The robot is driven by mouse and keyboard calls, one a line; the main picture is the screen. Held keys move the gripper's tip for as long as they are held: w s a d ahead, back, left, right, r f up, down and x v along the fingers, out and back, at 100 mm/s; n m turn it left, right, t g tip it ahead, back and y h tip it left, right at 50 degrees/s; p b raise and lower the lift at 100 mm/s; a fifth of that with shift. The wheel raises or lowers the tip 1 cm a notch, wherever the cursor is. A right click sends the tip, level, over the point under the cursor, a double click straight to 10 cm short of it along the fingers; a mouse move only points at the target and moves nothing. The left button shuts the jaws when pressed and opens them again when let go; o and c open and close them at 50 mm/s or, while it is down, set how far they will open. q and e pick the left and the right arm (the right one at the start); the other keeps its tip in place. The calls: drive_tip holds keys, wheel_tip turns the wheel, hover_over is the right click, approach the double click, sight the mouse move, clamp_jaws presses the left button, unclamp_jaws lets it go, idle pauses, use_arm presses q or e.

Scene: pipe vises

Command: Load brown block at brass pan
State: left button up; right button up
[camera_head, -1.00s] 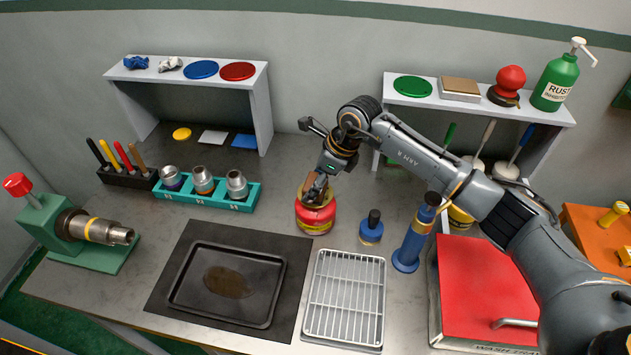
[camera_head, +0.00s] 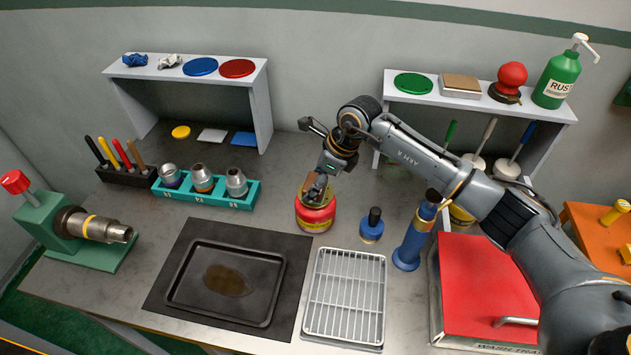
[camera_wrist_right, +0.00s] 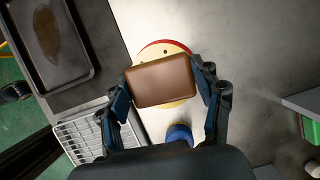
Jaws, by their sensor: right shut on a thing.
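The brown block (camera_wrist_right: 162,82) is between the fingers of my right gripper (camera_wrist_right: 166,86), which is shut on it. In the head view this gripper (camera_head: 318,183) points down at the top of a round red body (camera_head: 316,218) with a yellow band. The brass-coloured pan (camera_wrist_right: 166,49) is on top of that body, directly beneath the block in the wrist view and mostly covered by it. I cannot tell whether the block touches the pan. My left gripper is not in view.
A blue pot with a dark knob (camera_head: 371,226) and a tall blue cylinder (camera_head: 413,246) stand right of the red body. A wire rack (camera_head: 344,297) and a black tray (camera_head: 226,283) lie in front. A teal holder with metal fittings (camera_head: 206,194) is left.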

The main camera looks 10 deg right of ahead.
drive_tip(key=shift+s+f+b, duration=0.1)
drive_tip(key=shift+f+b, duration=0.1)
drive_tip(key=shift+b, duration=0.1)
idle(1.2)
drive_tip(key=shift+r, duration=0.15)
drive_tip(key=shift+r+p, duration=1.6)
drive_tip(key=shift+r, duration=1.9)
